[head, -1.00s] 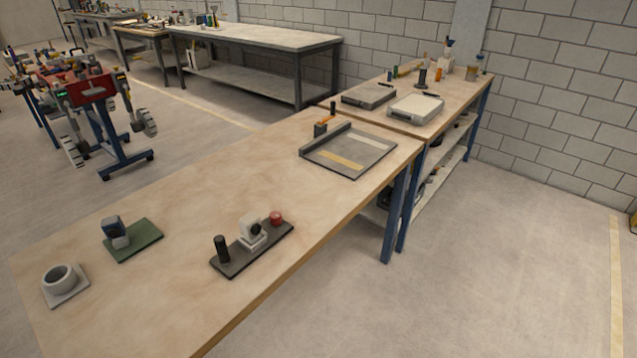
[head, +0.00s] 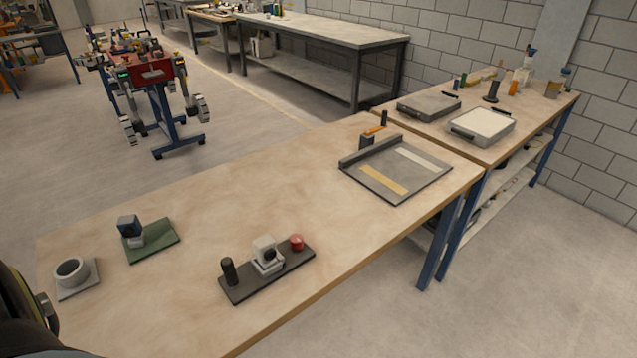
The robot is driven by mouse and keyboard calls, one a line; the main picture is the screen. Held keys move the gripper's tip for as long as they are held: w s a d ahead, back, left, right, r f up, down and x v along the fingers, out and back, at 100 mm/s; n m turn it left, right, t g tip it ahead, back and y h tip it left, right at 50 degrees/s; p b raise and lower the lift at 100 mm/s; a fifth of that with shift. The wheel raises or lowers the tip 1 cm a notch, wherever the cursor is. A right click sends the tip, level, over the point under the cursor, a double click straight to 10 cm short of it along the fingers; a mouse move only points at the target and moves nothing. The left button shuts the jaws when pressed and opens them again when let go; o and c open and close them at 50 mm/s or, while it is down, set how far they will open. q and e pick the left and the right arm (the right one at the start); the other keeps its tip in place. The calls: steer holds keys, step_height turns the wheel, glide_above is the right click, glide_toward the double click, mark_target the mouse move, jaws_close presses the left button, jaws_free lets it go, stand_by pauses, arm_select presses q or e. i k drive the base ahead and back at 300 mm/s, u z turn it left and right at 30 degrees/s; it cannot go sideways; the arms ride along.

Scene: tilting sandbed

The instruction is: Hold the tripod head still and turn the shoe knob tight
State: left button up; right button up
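What looks like the tripod head is a dark flat plate (head: 286,274) near the front edge of the wooden bench. I cannot tell from here which part is the shoe knob. Neither of my grippers is in view. A dark rounded part, probably of my own arm, shows at the lower left edge.
A grey tray (head: 395,188) lies far right. The bench's middle is clear.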

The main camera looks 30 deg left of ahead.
mark_target(296, 241)
steer(key=i, duration=0.95)
steer(key=u, duration=2.4)
